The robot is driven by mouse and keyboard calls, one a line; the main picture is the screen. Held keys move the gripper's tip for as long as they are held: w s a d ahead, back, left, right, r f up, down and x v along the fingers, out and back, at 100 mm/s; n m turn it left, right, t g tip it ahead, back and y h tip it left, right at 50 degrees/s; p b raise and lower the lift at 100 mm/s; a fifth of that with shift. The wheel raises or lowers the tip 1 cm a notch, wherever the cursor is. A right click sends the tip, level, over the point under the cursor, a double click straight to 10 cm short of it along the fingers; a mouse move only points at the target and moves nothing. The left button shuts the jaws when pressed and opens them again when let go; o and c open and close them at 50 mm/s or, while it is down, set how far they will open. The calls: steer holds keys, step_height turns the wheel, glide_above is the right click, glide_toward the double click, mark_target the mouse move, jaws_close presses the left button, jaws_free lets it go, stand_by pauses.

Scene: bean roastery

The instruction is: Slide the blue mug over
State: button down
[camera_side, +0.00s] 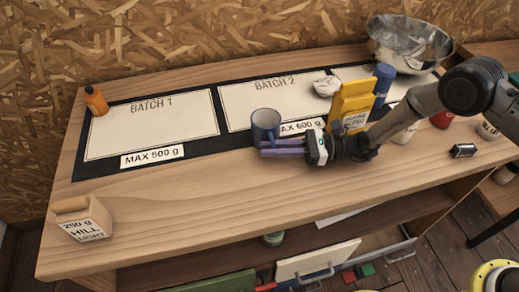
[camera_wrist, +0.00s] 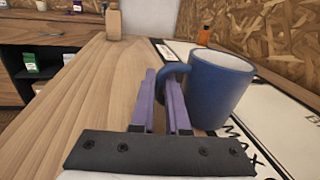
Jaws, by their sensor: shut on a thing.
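The blue mug (camera_side: 266,122) stands upright near the front left of the BATCH 2 panel (camera_side: 242,97), at the dark mat's front edge. It also shows large in the wrist view (camera_wrist: 222,92), its open top visible and its handle (camera_wrist: 164,76) toward my fingers. My gripper (camera_side: 266,149) reaches in from the right along the front of the mug, low over the table. Its two purple fingers, seen in the wrist view (camera_wrist: 165,100), are shut on the handle. Part of the handle is hidden behind the fingers.
The BATCH 1 panel (camera_side: 150,125) left of the mug is bare. An orange bottle (camera_side: 96,101) stands at its far left corner. A yellow bag (camera_side: 351,103) and a blue container (camera_side: 383,78) stand to the right.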

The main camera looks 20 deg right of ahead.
steer(key=shift+w+v, duration=0.25)
steer(key=shift+v, duration=0.85)
steer(key=shift+w+v, duration=0.2)
steer(key=shift+v, duration=0.9)
steer(key=shift+d, duration=0.1)
steer(key=c, duration=0.8)
jaws_free()
steer(key=shift+c, duration=0.2)
steer(key=shift+d, duration=0.15)
steer(key=v, duration=0.3)
steer(key=r+v, duration=0.1)
steer(key=v, duration=0.1)
step_height(320, 180, up, 4)
steer(key=shift+r, duration=1.05)
